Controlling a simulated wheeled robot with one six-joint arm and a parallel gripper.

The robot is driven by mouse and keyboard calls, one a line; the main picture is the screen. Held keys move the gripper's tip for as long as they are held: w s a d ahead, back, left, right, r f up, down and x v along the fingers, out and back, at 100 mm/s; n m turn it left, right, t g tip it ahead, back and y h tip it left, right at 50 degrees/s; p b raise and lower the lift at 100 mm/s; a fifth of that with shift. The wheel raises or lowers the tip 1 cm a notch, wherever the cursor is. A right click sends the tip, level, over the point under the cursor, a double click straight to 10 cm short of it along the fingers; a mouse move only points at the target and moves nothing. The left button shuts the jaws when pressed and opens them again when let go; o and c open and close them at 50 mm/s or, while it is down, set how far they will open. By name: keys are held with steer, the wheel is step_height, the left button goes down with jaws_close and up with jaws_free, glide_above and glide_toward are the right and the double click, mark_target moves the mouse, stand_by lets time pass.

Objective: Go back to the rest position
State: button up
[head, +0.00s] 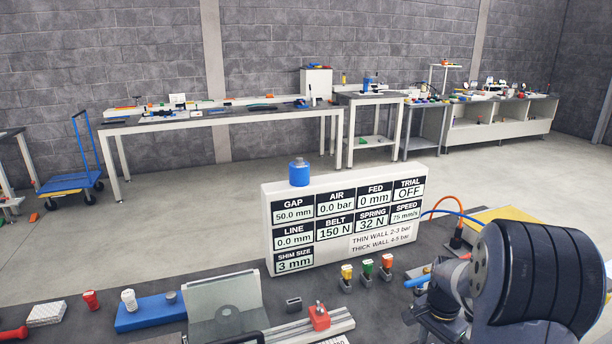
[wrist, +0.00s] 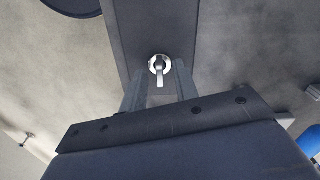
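My gripper (wrist: 160,80) shows in the wrist view with its two grey fingers apart and nothing held between them. A small round metal knob with a short lever (wrist: 158,66) lies beyond the fingertips, in line with the gap, on a dark strip-like surface (wrist: 128,30). I cannot tell how far the fingertips are from it. In the head view my arm fills the lower right, over the dark bench (head: 395,325), and I cannot make out the fingers clearly there.
A display board (head: 340,220) on the bench reads gap 50.0 mm, air 0.0 bar, trial OFF. Yellow, green and orange knobs (head: 367,268), a clear guard (head: 225,300), a red clamp (head: 319,316) and a blue block (head: 150,312) stand nearby. Hoses run beside my arm.

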steer(key=n, duration=0.4)
steer(key=n+p, duration=0.1)
steer(key=n, duration=0.2)
steer(key=shift+n, duration=0.4)
steer(key=n+p, duration=0.1)
steer(key=n, duration=0.3)
steer(key=n+p, duration=0.1)
steer(key=n, duration=0.2)
steer(key=shift+w+r, duration=0.1)
steer(key=shift+r, duration=1.15)
